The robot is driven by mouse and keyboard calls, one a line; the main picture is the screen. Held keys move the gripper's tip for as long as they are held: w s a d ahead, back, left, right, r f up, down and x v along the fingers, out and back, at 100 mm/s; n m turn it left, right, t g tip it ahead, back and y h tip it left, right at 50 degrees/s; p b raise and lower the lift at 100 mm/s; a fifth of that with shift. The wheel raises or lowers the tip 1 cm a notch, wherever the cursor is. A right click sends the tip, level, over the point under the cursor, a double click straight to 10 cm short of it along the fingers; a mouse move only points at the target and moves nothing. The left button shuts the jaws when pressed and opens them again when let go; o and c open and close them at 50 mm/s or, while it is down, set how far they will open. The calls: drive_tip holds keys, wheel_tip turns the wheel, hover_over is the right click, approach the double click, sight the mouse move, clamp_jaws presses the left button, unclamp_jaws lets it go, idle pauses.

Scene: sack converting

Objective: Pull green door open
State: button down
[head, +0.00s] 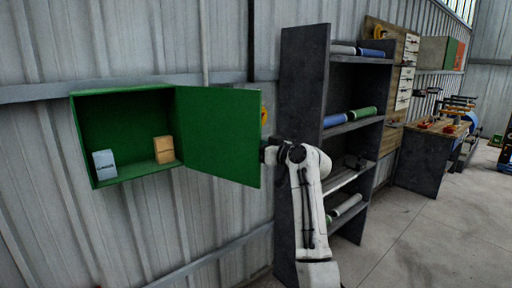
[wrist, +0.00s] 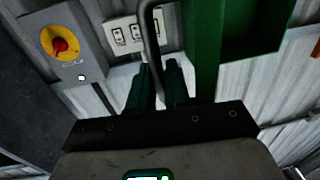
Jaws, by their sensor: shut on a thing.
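The green door (head: 218,135) stands swung wide open on the right side of the green wall cabinet (head: 122,89), so the inside shows. A light blue block (head: 104,164) and a tan block (head: 164,150) stand on the cabinet floor. My gripper (head: 268,154) is at the door's free right edge, its fingertips partly hidden there. In the wrist view my gripper (wrist: 156,82) is shut on the grey bar handle (wrist: 150,35), with the green door (wrist: 204,50) beside it and the cabinet (wrist: 245,48) beyond.
A dark shelf unit (head: 302,85) with several rolls stands just right of my arm. A yellow and red switch (wrist: 60,44) and white sockets (wrist: 124,35) are on the wall behind the door. Open floor (head: 408,222) lies to the right.

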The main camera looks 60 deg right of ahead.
drive_tip(key=c, duration=1.3)
unclamp_jaws()
drive_tip(key=shift+w+a, duration=0.15)
drive_tip(key=shift+s, duration=0.2)
drive_tip(key=shift+s, duration=0.3)
drive_tip(key=b+v, duration=0.2)
drive_tip(key=v, duration=0.8)
drive_tip(key=shift+b, duration=0.3)
